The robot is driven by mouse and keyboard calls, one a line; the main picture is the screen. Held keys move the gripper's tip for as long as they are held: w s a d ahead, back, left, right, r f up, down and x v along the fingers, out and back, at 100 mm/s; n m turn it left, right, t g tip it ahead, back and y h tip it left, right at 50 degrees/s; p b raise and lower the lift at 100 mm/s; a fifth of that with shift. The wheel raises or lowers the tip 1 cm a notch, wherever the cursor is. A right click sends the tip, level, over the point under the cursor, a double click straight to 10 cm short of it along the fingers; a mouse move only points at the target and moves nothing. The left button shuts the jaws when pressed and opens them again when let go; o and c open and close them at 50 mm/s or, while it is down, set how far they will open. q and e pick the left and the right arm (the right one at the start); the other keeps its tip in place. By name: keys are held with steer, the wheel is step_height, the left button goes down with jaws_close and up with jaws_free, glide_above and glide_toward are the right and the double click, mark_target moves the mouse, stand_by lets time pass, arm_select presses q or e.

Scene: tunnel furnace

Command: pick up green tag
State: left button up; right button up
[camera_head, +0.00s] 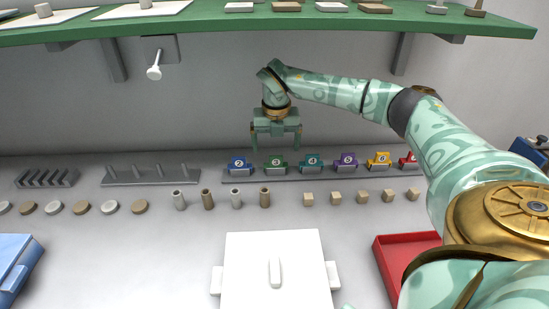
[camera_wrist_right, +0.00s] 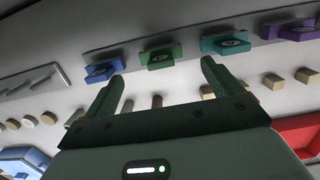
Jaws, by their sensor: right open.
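The green tag (camera_head: 276,164) is marked 3 and stands in a row of coloured tags on a long grey rack (camera_head: 330,174) along the back of the table. It also shows in the right wrist view (camera_wrist_right: 160,57), beyond and between the fingertips. My right gripper (camera_head: 276,146) is open and empty, fingers pointing down, just above the green tag, with its fingers spread to either side. In the right wrist view my gripper (camera_wrist_right: 162,74) has nothing between its fingers. My left gripper is not in view.
A blue tag (camera_head: 239,164) and a teal tag (camera_head: 312,162) flank the green one closely. Several small cylinders (camera_head: 207,198) and wooden cubes (camera_head: 335,198) stand in front. A white lidded box (camera_head: 240,262) and a red tray (camera_head: 391,270) lie nearer. A green shelf (camera_head: 400,18) hangs above.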

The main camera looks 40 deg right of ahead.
mark_target(276, 156)
steer(key=shift+w+d+f, duration=0.1)
steer(key=shift+w+f, duration=0.05)
steer(key=shift+f, duration=0.7)
steer(key=f+b, duration=0.1)
steer(key=f, duration=0.1)
steer(key=f+b, duration=0.1)
steer(key=f, duration=0.2)
steer(key=shift+w+d, duration=0.15)
steer(key=shift+w, duration=0.05)
steer(key=shift+s+r, duration=0.1)
steer(key=shift+r, duration=0.05)
steer(key=shift+c, duration=0.6)
steer(key=c, duration=0.9)
